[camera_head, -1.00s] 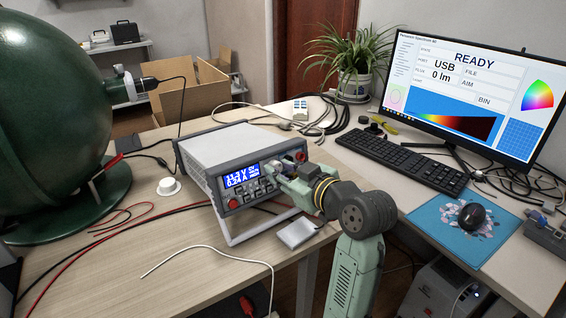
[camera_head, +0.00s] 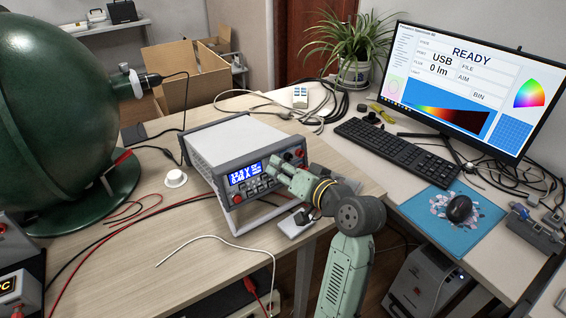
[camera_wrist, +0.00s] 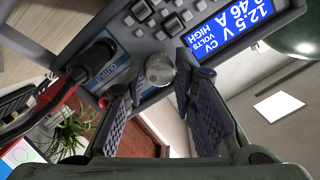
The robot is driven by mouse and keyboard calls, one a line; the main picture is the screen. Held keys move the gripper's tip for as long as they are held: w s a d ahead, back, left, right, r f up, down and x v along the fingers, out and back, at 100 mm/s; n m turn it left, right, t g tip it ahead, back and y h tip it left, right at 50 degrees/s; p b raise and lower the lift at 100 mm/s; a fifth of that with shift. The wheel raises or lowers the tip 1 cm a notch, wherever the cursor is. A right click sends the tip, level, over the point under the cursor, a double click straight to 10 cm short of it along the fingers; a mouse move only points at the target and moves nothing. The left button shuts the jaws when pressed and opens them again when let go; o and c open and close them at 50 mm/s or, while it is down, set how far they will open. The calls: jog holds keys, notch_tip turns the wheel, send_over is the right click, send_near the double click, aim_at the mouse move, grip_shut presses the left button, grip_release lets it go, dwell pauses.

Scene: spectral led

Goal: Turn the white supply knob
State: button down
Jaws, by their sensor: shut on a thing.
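The power supply (camera_head: 225,142) stands on the wooden table with its blue display (camera_head: 245,174) lit. In the wrist view the display (camera_wrist: 225,25) reads about 12.5 V and 0.46 A. The pale supply knob (camera_wrist: 159,69) sits on the front panel, between the two fingertips of my gripper (camera_wrist: 158,78). My gripper is shut on the knob. In the head view my gripper (camera_head: 279,169) is at the right part of the panel and hides the knob.
A dark plug with a red lead (camera_wrist: 93,62) is beside the left finger. A white cable (camera_head: 215,240) and a small white round object (camera_head: 176,178) lie on the table. A green sphere (camera_head: 55,105) stands left.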

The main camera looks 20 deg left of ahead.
jog(key=shift+r+m, duration=0.1)
jog(key=shift+m, duration=0.5)
jog(key=c, duration=1.3)
grip_release()
jog(key=shift+c, duration=0.2)
jog(key=v, duration=1.2)
